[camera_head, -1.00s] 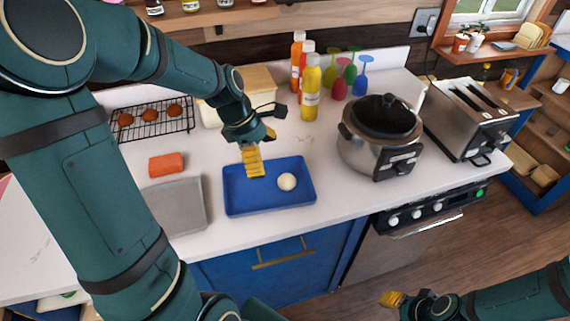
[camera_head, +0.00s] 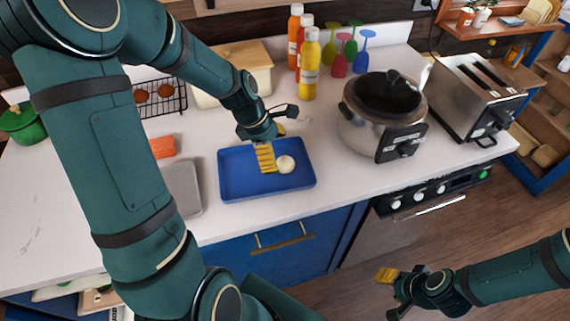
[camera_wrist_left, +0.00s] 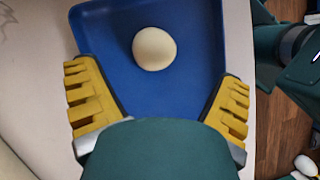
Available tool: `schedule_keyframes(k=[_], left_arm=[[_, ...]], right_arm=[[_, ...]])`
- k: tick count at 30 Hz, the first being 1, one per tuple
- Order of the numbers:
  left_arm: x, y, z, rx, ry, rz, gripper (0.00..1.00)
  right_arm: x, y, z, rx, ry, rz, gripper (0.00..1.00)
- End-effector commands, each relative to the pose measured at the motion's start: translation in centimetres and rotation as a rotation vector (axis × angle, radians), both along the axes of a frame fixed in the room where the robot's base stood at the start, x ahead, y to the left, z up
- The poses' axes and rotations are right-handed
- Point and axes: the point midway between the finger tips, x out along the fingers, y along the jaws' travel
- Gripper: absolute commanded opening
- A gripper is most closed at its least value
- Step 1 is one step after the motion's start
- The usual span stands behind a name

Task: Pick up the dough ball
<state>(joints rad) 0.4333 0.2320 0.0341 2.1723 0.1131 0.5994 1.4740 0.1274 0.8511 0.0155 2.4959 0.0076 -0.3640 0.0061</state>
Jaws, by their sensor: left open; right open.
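The pale, round dough ball (camera_head: 286,164) sits on the blue tray (camera_head: 240,187) on the white counter. It also shows in the left wrist view (camera_wrist_left: 154,48), ahead of the open fingers and roughly between their lines. My left gripper (camera_head: 266,157) is over the tray, just left of the ball in the head view. Its yellow fingers (camera_wrist_left: 158,105) are spread wide with nothing between them. In the head view one finger hides most of the other, and I cannot tell whether it touches the ball. My right gripper (camera_head: 390,290) is low at the right, in front of the counter, open and empty.
A slow cooker (camera_head: 382,115) and a toaster (camera_head: 475,95) stand to the right. Sauce bottles (camera_head: 309,65) and coloured glasses (camera_head: 350,48) stand behind. A grey board (camera_head: 183,188) and an orange block (camera_head: 163,146) lie left of the tray.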

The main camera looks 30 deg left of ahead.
Motion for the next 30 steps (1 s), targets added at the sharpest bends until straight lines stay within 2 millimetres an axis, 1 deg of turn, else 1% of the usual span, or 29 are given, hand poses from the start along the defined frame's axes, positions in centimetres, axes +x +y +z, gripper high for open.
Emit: schedule_keyframes(k=[6,9,12,19,20,21,23,24,26,27,30], left_arm=[[1.0,-0.6,-3.1,-0.002,0.005,-0.001,0.94],[1.2,-1.1,-4.1,-0.002,0.003,-0.002,0.94],[1.3,-1.3,-4.5,-0.001,0.001,0.001,0.94],[1.3,-1.3,-4.5,0.000,0.000,0.001,0.94],[1.3,-1.3,-4.5,0.000,0.000,0.001,0.88],[1.3,-1.3,-4.5,0.000,0.000,0.000,0.74],[1.3,-1.3,-4.5,0.000,0.000,0.000,0.53],[1.3,-1.3,-4.5,0.000,0.000,0.000,0.39],[1.3,-1.3,-4.5,0.000,0.000,0.000,0.18],[1.3,-1.3,-4.5,0.000,0.000,0.000,0.15],[1.3,-1.3,-4.5,0.000,0.001,0.000,0.14]], right_arm=[[-0.3,0.1,-0.9,0.002,0.006,0.004,0.47],[-0.3,0.1,-1.1,0.002,0.007,0.006,0.47],[-0.4,0.1,-1.2,0.002,0.008,0.006,0.47],[-0.4,0.1,-1.1,0.002,0.009,0.007,0.47],[-0.4,0.1,-1.1,0.002,0.008,0.006,0.47],[-0.4,0.1,-1.1,0.002,0.008,0.006,0.47],[-0.4,0.1,-1.1,0.002,0.008,0.006,0.47],[-0.4,0.1,-1.1,0.002,0.008,0.006,0.47],[-0.4,0.1,-1.1,0.002,0.008,0.006,0.47],[-0.4,0.1,-1.1,0.002,0.008,0.006,0.47],[-0.4,0.1,-1.1,0.002,0.008,0.006,0.47]])
